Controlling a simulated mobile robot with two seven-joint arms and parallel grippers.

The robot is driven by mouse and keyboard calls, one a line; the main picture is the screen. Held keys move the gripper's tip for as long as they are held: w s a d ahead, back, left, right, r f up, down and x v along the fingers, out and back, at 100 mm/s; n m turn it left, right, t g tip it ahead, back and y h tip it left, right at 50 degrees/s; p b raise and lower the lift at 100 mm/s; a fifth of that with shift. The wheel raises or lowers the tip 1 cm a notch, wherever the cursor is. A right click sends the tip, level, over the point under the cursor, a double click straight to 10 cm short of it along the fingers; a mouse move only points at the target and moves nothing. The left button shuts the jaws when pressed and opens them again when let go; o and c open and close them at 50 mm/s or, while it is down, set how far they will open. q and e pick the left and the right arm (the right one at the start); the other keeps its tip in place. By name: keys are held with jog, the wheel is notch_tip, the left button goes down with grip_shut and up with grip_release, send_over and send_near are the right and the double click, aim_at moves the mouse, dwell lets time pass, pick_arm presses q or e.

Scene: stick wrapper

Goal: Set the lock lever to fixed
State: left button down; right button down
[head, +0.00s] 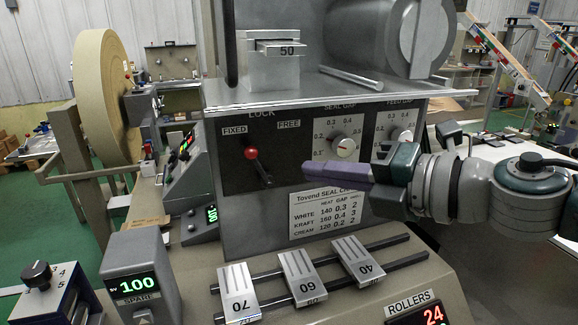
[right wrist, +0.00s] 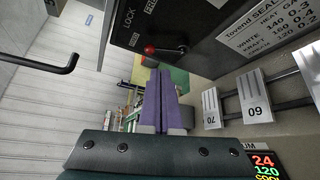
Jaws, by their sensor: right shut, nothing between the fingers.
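The lock lever (head: 258,167) is on the dark front panel of the machine, with a red knob and a black shaft. Its knob is at the upper left end, below the FIXED label (head: 235,130) and left of the FREE label (head: 289,124). In the right wrist view the red knob of the lever (right wrist: 149,49) shows just beyond the fingertips. My right gripper (head: 335,170) has purple fingers, shut and empty, pointing left, to the right of the lever and apart from it. The fingers also show in the right wrist view (right wrist: 160,75). My left gripper is out of view.
Seal gap dial (head: 344,147) and feed gap dial (head: 401,136) sit right of the lever. A settings plate (head: 330,209) is below. Sliding blocks marked 70 (head: 238,290), 60 (head: 301,277) and 40 (head: 358,261) are on rails in front. A large paper roll (head: 100,95) stands left.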

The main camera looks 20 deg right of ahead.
jog(key=b+v, duration=0.1)
jog(key=v, duration=0.3)
jog(key=shift+s+d, duration=0.1)
jog(key=shift+s, duration=0.1)
